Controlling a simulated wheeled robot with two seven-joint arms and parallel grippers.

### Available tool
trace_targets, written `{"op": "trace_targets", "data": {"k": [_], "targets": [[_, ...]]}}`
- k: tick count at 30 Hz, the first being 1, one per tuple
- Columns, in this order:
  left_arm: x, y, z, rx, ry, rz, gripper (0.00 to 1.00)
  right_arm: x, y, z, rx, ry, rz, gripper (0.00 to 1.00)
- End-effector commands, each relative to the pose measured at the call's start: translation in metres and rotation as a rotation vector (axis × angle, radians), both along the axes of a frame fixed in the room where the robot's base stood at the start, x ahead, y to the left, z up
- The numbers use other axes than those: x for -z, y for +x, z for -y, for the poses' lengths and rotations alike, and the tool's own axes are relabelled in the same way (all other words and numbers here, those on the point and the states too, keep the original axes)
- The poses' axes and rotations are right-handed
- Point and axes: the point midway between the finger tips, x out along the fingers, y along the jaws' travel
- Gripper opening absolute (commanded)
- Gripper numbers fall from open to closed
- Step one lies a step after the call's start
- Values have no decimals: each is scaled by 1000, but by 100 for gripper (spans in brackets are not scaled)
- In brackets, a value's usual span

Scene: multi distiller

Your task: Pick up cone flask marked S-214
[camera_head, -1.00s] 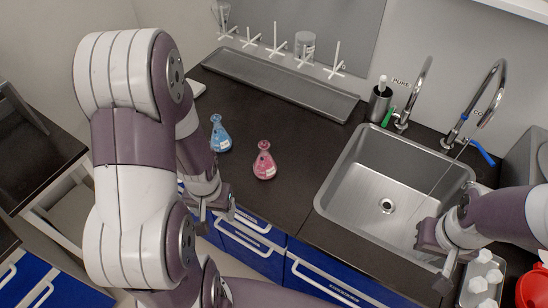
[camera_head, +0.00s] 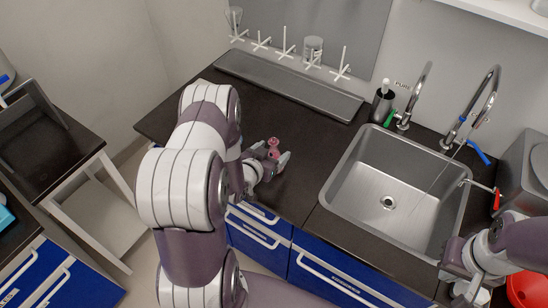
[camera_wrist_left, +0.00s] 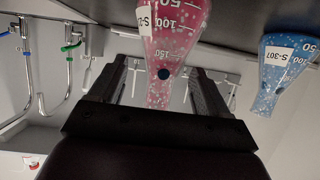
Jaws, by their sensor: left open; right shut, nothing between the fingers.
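The pink cone flask (camera_head: 273,142) stands on the dark counter; in the left wrist view, which looks upside down, it (camera_wrist_left: 172,35) shows a partly cut-off label beginning "S-2". My left gripper (camera_head: 271,156) is open at this flask. In the left wrist view the two fingers of the left gripper (camera_wrist_left: 160,85) lie on either side of the flask's narrow neck, with gaps visible. The blue cone flask (camera_wrist_left: 283,65), labelled S-307, is beside it; my left arm hides it in the head view. My right gripper (camera_head: 453,264) is shut and empty beside the sink.
A steel sink (camera_head: 345,195) with taps (camera_head: 484,105) is on the right. A grey drip tray (camera_head: 290,85) with several white stands lies along the back wall. A dark bottle holder (camera_head: 382,105) stands behind the sink. The counter between tray and pink flask is clear.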

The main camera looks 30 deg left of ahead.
Motion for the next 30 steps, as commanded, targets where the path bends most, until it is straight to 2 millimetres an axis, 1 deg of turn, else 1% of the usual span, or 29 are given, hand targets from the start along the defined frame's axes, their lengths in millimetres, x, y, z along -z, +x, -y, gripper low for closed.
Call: {"op": "trace_targets", "data": {"k": [2, 4, 6, 13, 14, 15, 17, 18, 19, 30], "targets": [[10, 11, 0, 1, -1, -4, 77, -5, 0, 0, 0, 0, 0, 0], [14, 23, 0, 1, 0, 0, 77, -6, 0, 0, 0, 0, 0, 0], [18, 30, -1, 0, -1, -1, 77, -7, 0, 0, 0, 0, 0, 0], [20, 32, -1, -1, -1, -2, 77, -6, 0, 0, 0, 0, 0, 0], [20, 32, -1, -1, -1, -2, 70, -6, 0, 0, 0, 0, 0, 0], [19, 32, -1, -1, -1, -2, 57, -6, 0, 0, 0, 0, 0, 0], [19, 32, -1, -1, -1, -2, 38, -6, 0, 0, 0, 0, 0, 0], [19, 32, -1, -1, -1, -2, 25, -6, 0, 0, 0, 0, 0, 0], [19, 32, -1, -1, -1, -2, 15, -6, 0, 0, 0, 0, 0, 0], [17, 32, -1, -1, 0, 0, 14, -6, 0, 0, 0, 0, 0, 0]]}}
